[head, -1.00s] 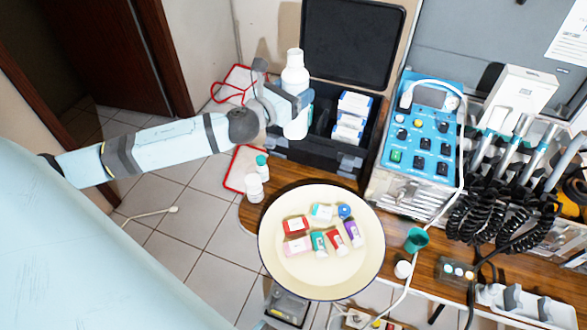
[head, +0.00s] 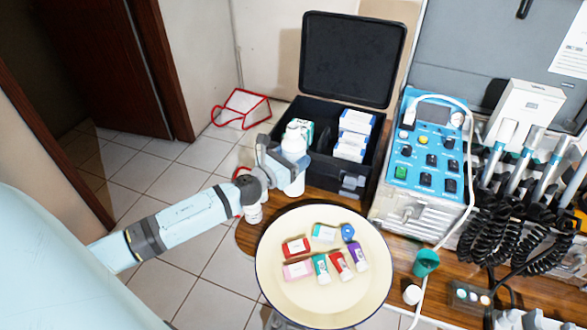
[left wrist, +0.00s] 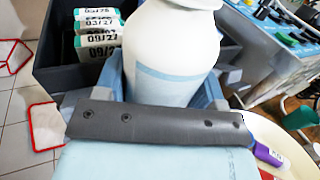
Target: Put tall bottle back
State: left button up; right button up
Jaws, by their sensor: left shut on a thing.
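The tall white bottle (head: 295,180) is upright in my left gripper (head: 283,165), in front of the black case. In the left wrist view the bottle (left wrist: 165,50) fills the middle, between the gripper's fingers (left wrist: 168,85). The black case (head: 322,178) stands open at the back of the wooden table, with its lid (head: 352,60) raised. White and green boxes (head: 354,135) stand inside it. I cannot tell whether the bottle's base touches the table.
A round cream tray (head: 285,285) with several small boxes and tubes stands in front. The blue control unit (head: 425,150) is right of the case. A teal cup (head: 426,262) stands right of the tray.

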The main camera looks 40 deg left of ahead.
pick_arm(q)
notch_tip(320, 180, down, 4)
jog(key=shift+r+b, duration=0.25)
jog(key=shift+b, duration=0.5)
jog(key=shift+f, duration=0.1)
jog(key=o, duration=0.8)
jog(key=shift+r, duration=0.35)
jog(key=s, duration=0.4)
jog(key=s+a+b, duration=0.1)
jog(key=s, duration=0.7)
jog(key=shift+a+f+b, duration=0.15)
jog(key=shift+a+b, duration=0.2)
jog(key=shift+a, duration=0.05)
